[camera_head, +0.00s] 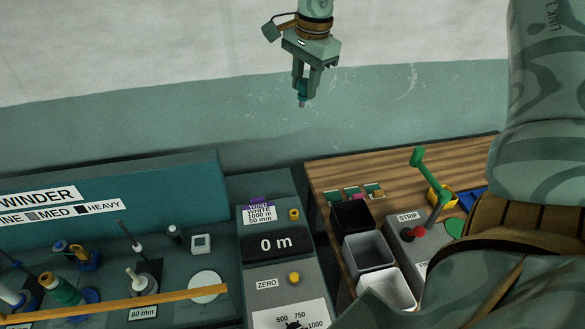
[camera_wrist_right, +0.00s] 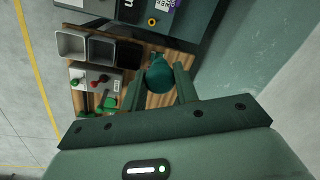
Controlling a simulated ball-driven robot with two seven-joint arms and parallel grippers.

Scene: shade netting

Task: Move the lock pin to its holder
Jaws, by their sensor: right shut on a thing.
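My right gripper (camera_head: 304,92) hangs in the air in front of the pale green wall, above and behind the bench. It is shut on a small teal piece with a narrow grey tip pointing down, which looks like the lock pin (camera_head: 303,99). In the right wrist view the round teal piece (camera_wrist_right: 158,76) sits between the two fingers of the gripper (camera_wrist_right: 166,84), clear of the surfaces below. I cannot tell for certain which thing is the pin's holder. My left gripper is not in view.
A winder panel (camera_head: 120,172) with spools and upright rods stands left. A counter unit reading 0 m (camera_head: 280,245) stands in the middle. Black (camera_head: 350,216), grey (camera_head: 368,251) and white (camera_head: 388,289) bins and a STRIP box with a green crank (camera_head: 432,175) stand on the wooden table (camera_head: 400,160).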

